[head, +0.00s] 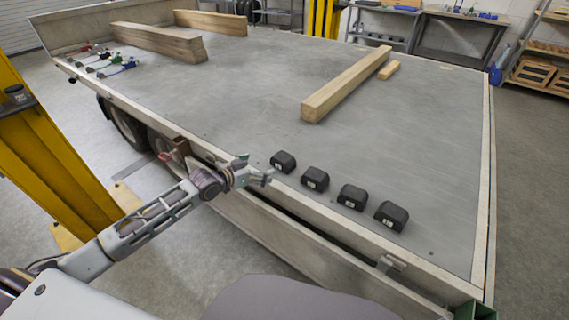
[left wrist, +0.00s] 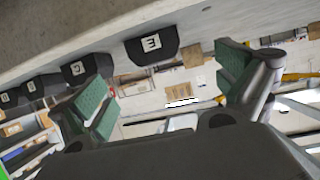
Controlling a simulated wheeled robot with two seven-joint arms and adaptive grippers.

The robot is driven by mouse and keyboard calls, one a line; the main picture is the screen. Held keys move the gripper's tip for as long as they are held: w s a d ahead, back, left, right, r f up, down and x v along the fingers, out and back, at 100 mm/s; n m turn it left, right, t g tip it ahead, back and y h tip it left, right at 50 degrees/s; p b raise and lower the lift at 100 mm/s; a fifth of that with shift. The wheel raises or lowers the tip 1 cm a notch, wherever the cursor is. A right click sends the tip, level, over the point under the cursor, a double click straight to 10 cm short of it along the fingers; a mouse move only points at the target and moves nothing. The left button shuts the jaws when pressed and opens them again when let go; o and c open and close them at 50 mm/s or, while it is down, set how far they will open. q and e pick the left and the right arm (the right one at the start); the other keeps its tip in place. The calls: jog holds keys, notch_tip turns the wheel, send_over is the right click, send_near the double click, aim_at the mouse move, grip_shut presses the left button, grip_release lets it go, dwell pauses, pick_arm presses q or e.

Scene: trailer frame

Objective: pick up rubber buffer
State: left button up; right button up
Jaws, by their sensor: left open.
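Several black rubber buffers with small white labels stand in a row along the near edge of the grey trailer bed (head: 250,110). The leftmost is the nearest buffer (head: 283,161) to my left gripper (head: 264,177); the others, such as the second buffer (head: 315,179) and the rightmost buffer (head: 391,215), run to the right. My left gripper is open and empty at the bed's edge, just beside the leftmost buffer. In the left wrist view, a labelled buffer (left wrist: 151,45) lies ahead between the spread green-padded fingers (left wrist: 166,88), apart from both. My right gripper is out of view.
A long wooden beam (head: 346,84) and a short wood block (head: 389,70) lie on the bed. More beams (head: 155,40) and coloured straps (head: 100,64) lie at the far left. A yellow post (head: 45,140) stands at left. The bed's middle is clear.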

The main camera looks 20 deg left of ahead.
aim_at(277, 161)
pick_arm(q)
jog(key=shift+s+d+r, duration=0.1)
jog(key=shift+d+r, duration=0.1)
jog(key=shift+r, duration=0.15)
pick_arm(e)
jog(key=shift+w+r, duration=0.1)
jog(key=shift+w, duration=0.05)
pick_arm(q)
jog(key=shift+d+f, duration=0.1)
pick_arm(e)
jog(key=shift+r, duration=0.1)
pick_arm(q)
jog(key=shift+b+x, duration=0.45)
jog(key=shift+x, duration=1.45)
jog(key=shift+b+x, duration=0.35)
jog(key=shift+x, duration=1.45)
jog(key=shift+w+d+f, duration=0.1)
jog(key=shift+w+d, duration=0.05)
jog(key=shift+w, duration=0.35)
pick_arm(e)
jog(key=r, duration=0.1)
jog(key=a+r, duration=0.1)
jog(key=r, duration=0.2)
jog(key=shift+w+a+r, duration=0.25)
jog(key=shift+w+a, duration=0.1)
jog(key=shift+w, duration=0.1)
